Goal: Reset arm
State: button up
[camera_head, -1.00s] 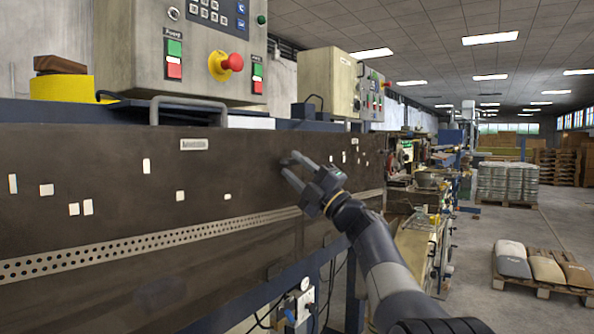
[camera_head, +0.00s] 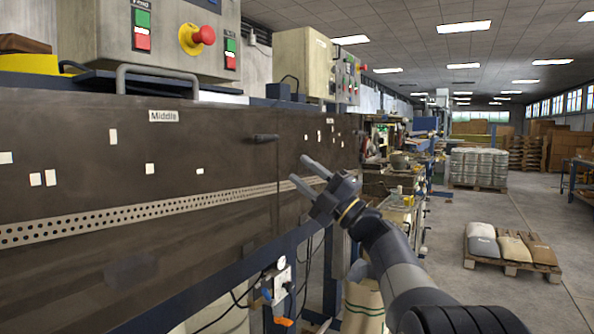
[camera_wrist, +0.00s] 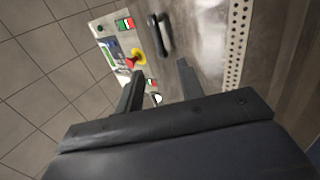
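My gripper (camera_head: 304,172) is in front of the dark machine panel in the head view, right of its centre. Its two fingers are spread apart with nothing between them. A small dark knob (camera_head: 265,137) sticks out of the panel up and left of the fingers, apart from them. In the wrist view the gripper (camera_wrist: 160,78) shows two separated fingers. Beyond them are a dark handle (camera_wrist: 158,35) and a control panel with a red button (camera_wrist: 131,63).
The machine panel (camera_head: 225,155) carries a "Middle" label (camera_head: 170,116) and a perforated strip (camera_head: 130,213). Above it are a metal handle (camera_head: 155,68) and a red emergency button (camera_head: 203,35). A pallet with sacks (camera_head: 510,268) lies on the floor at right. The aisle floor is open.

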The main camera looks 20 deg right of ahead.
aim_at(266, 140)
jog(key=shift+w, duration=0.1)
jog(key=p+x, duration=0.2)
jog(key=x, duration=0.8)
jog(key=shift+w+a+r, duration=0.2)
jog(key=shift+w+a, duration=0.05)
jog(key=shift+s+f, duration=0.1)
